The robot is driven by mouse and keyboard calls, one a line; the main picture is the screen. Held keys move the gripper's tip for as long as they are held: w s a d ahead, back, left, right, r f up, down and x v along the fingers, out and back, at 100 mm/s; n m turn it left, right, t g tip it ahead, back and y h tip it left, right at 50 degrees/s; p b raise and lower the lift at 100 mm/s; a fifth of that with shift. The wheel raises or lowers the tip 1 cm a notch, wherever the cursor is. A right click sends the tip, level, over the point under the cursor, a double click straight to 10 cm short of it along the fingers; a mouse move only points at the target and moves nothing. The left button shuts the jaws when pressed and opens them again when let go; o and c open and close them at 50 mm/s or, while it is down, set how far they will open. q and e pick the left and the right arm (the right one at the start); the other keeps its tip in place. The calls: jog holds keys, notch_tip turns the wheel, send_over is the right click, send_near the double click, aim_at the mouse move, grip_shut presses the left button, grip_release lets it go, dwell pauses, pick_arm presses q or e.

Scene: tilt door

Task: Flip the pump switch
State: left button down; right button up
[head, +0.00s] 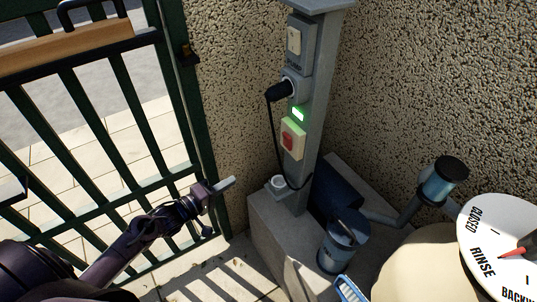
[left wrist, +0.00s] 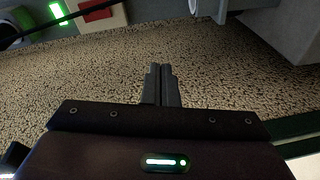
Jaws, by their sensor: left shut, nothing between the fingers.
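A grey post (head: 307,150) carries the controls in the head view. A red rocker switch on a cream plate (head: 289,141) sits low on it, below a lit green indicator (head: 299,114). A white rocker switch (head: 293,40) sits in a grey box near the top; the small label under it is too small to read. In the left wrist view, the red switch (left wrist: 95,12) and green light (left wrist: 58,10) show at the upper left. My left gripper (head: 228,184) is shut and empty, left of and below the red switch, apart from the post. My right gripper is not in view.
A black plug (head: 280,92) and hanging cable sit between the switches. A dark green gate (head: 130,165) stands at left, beside pebbled walls. A white valve dial (head: 495,215) is at right.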

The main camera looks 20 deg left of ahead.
aim_at(286, 139)
pick_arm(q)
notch_tip(286, 139, up, 9)
jog(key=s+d+h+b, duration=0.1)
jog(key=d+h, duration=0.2)
jog(key=shift+h, duration=0.4)
jog(key=shift+s, duration=0.1)
jog(key=x, duration=1.4)
